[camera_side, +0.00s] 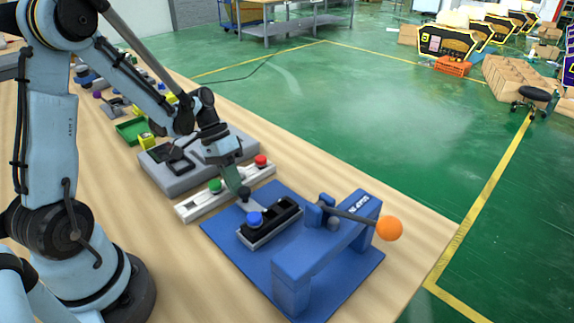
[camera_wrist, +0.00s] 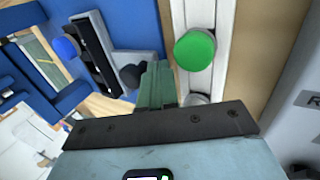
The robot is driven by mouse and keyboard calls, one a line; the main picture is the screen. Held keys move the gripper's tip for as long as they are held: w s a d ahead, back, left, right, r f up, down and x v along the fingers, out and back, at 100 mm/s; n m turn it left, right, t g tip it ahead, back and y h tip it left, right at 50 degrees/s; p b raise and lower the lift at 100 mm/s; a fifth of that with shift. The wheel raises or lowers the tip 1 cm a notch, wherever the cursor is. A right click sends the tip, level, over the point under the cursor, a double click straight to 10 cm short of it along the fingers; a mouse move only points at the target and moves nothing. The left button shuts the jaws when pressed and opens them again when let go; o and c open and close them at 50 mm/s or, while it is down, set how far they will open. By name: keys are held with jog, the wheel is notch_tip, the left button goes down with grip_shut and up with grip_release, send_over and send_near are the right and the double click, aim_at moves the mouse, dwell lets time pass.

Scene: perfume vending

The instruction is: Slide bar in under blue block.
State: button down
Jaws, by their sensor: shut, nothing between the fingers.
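The bar is a black slide piece in a grey housing (camera_side: 272,226) on a blue base plate, with a blue round knob (camera_side: 255,219) on it. It also shows in the wrist view as a black bar (camera_wrist: 97,50) with the blue knob (camera_wrist: 65,47). The blue block (camera_side: 335,245) is a bridge-like stand to the right of the bar, lettered on top. My gripper (camera_side: 241,188) is shut and empty, pointing down beside the bar's left side. In the wrist view its green fingers (camera_wrist: 157,70) are together, close to a dark round knob (camera_wrist: 131,75).
A white rail (camera_side: 200,205) with a green button (camera_side: 216,186) and a red button (camera_side: 261,161) lies left of the base plate. A lever with an orange ball (camera_side: 389,229) sticks out from the blue block. A grey box (camera_side: 175,180) stands behind.

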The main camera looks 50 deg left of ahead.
aim_at(244, 189)
jog(key=shift+d, duration=2)
jog(key=shift+d, duration=2.2)
